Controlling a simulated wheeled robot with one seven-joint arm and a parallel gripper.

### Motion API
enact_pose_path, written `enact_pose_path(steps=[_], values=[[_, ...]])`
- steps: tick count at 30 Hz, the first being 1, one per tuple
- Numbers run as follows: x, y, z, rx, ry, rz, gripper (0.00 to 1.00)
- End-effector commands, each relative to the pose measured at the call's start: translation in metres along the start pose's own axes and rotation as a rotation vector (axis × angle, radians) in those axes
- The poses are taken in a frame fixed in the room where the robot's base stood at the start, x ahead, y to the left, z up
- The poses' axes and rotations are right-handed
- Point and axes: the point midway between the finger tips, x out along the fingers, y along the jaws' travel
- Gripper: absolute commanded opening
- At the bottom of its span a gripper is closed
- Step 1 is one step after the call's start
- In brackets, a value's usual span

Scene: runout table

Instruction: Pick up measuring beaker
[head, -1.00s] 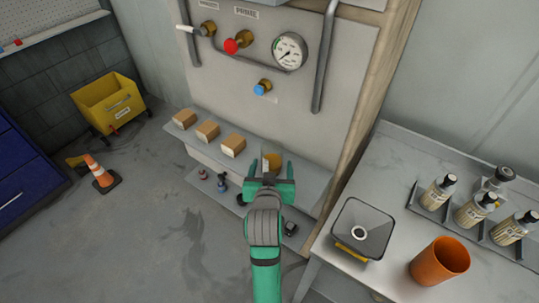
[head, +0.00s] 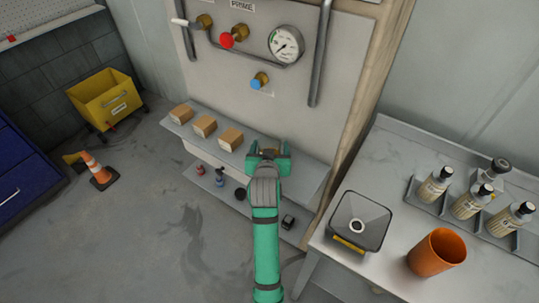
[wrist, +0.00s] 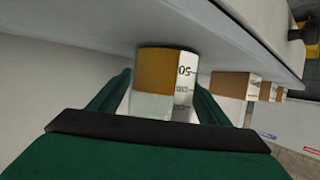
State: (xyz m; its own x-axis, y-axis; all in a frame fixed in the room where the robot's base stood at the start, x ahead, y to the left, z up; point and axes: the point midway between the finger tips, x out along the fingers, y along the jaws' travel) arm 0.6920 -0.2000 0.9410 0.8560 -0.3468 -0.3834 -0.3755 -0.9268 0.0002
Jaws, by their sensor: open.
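The measuring beaker (wrist: 165,82) is a clear vessel with amber contents and dark printed marks on a white side; it shows upside down in the wrist view. It stands on the grey shelf (head: 312,170) of the wall panel. My gripper (wrist: 161,80) is open, with one green finger on each side of the beaker. Whether the fingers touch it cannot be told. In the head view my gripper (head: 268,152) is over the shelf and hides most of the beaker; only a small amber patch shows between the fingers.
Several brown boxes (head: 204,126) stand in a row on the shelf, left of my gripper. Small items, including a red one (head: 199,170), sit on a lower ledge. At right a table (head: 392,165) holds a hopper-like container (head: 370,212), an orange cup (head: 437,252) and bottles (head: 471,202).

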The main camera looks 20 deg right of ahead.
Motion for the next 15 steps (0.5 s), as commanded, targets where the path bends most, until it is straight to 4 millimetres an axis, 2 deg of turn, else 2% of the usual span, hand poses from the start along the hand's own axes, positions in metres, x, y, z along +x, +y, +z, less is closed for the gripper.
enact_pose_path(steps=[3,4,9,15], values=[[-0.0003,0.0,-0.0002,0.0,0.0,0.0,0.71],[-0.0003,0.0,-0.0002,0.0,0.001,0.0,0.66],[-0.0005,0.0,-0.0003,0.0,0.001,0.0,0.26],[-0.0006,-0.0001,-0.0005,0.0,0.001,0.0,0.26]])
